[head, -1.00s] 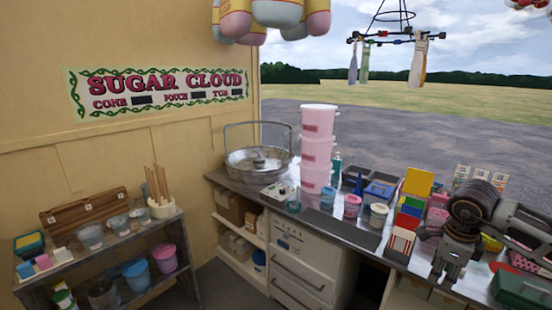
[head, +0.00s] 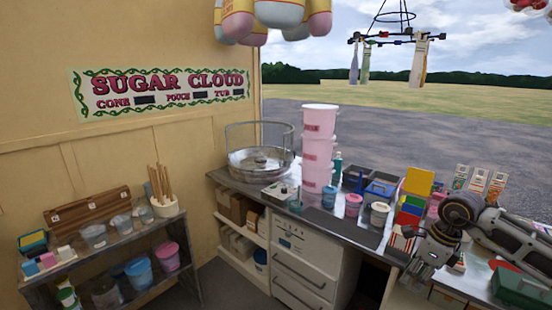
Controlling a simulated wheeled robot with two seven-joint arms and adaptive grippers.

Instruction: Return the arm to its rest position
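My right arm comes in from the right edge, and its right gripper (head: 413,284) hangs over the front edge of the counter at the right. Its fingers point down and a little left. They look apart, with nothing seen between them. The counter (head: 343,231) runs below and behind it. My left arm and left gripper are not in view.
Near the gripper stand coloured boxes (head: 411,212), a white-topped tub (head: 379,215) and a green box (head: 520,289). Stacked pink tubs (head: 318,150) and a round metal pan (head: 259,165) stand further left. A side shelf (head: 80,262) holds buckets. Bare floor lies between.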

